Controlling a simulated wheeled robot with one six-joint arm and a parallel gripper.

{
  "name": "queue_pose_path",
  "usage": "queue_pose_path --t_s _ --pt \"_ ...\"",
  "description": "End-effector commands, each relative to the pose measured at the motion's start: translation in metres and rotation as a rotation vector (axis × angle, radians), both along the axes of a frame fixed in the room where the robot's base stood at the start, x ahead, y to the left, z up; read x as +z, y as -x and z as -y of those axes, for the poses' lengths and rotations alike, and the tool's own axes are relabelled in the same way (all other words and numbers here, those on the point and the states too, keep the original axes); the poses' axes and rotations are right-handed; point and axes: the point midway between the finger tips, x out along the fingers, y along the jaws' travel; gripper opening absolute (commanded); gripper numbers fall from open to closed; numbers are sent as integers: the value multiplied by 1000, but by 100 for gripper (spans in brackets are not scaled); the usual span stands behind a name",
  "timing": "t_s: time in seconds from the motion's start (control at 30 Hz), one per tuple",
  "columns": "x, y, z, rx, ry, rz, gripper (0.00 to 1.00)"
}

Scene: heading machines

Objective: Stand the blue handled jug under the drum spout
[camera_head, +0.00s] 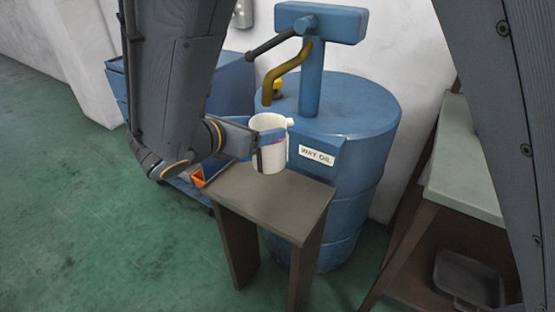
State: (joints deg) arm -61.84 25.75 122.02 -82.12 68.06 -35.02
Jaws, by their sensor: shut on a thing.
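The jug (271,160) is a pale cream cup shape with a small lip at its right. It looks upright, and I see no clear blue handle apart from the bluish parts of my gripper. My gripper (268,142) reaches in from the left and is shut on the jug, with a finger across its near side. The brass drum spout (287,72) bends down from the blue pump, its tip just above the jug's mouth in the picture. The jug appears over the back of a small brown stand (265,200); I cannot tell whether it touches it.
The blue drum (345,170) labelled WAY OIL stands right behind the stand. The pump's dark lever (270,45) sticks out left. A blue cabinet (232,88) is behind my arm. A bench (462,165) with a grey tray (468,278) below is at right. Green floor at left is open.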

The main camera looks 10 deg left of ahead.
Motion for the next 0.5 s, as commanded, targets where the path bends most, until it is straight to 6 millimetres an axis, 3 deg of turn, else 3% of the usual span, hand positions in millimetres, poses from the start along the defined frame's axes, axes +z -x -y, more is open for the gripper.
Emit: queue_pose_path --t_s 0.2,0.5 --pt "-38 1 0 0 5 -1 24" --pt "-62 0 0 0 2 0 24"
